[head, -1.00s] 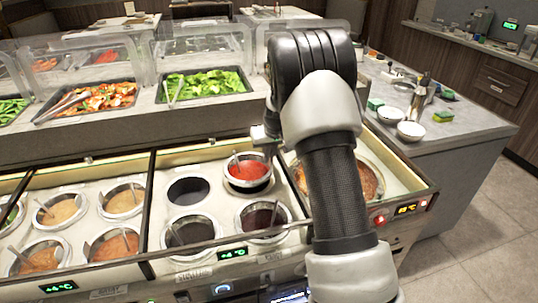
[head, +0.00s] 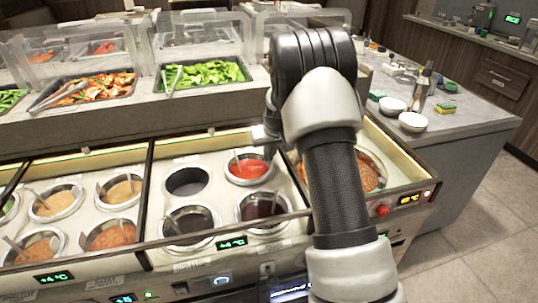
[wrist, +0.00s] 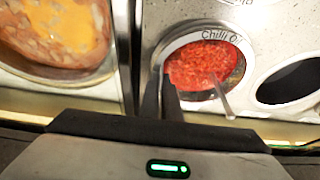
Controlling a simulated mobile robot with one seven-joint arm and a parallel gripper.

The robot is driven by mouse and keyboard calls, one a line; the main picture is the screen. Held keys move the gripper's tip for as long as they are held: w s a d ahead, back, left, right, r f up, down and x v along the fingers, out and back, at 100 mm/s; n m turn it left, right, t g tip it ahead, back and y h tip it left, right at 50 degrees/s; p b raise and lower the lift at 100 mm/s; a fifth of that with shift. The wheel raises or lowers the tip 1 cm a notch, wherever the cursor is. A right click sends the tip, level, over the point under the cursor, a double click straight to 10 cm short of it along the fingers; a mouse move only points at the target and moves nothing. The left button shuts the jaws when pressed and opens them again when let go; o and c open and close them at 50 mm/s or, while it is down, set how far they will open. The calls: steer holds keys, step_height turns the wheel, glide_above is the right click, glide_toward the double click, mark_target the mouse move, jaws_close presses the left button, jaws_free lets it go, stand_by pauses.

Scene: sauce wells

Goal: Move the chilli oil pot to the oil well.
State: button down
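The chilli oil pot (head: 250,168), full of red oil with flakes, is in the back right well of the middle counter section. In the wrist view the pot (wrist: 205,66) sits within a round opening labelled "Chilli Oil", with a dark gap at its lower right; I cannot tell whether it is fully seated. A ladle handle sticks out of it. My gripper (wrist: 163,92) has its fingers close together at the pot's left rim, apparently pinching it. In the head view my arm partly hides the gripper (head: 268,140). An empty dark well (head: 187,181) is left of the pot.
Two dark sauce pots (head: 262,206) fill the front wells, one also at left (head: 190,222). A heated pan (head: 368,172) lies right, beyond a divider. Tan sauce pots (head: 120,190) are at left. Salad trays (head: 205,76) stand behind on a raised shelf.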

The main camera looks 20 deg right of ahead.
steer(key=shift+w+f+b, duration=0.1)
steer(key=shift+f+b, duration=0.05)
steer(key=shift+b, duration=0.15)
stand_by(0.4)
steer(key=c, duration=1.9)
jaws_free()
steer(key=shift+f, duration=0.1)
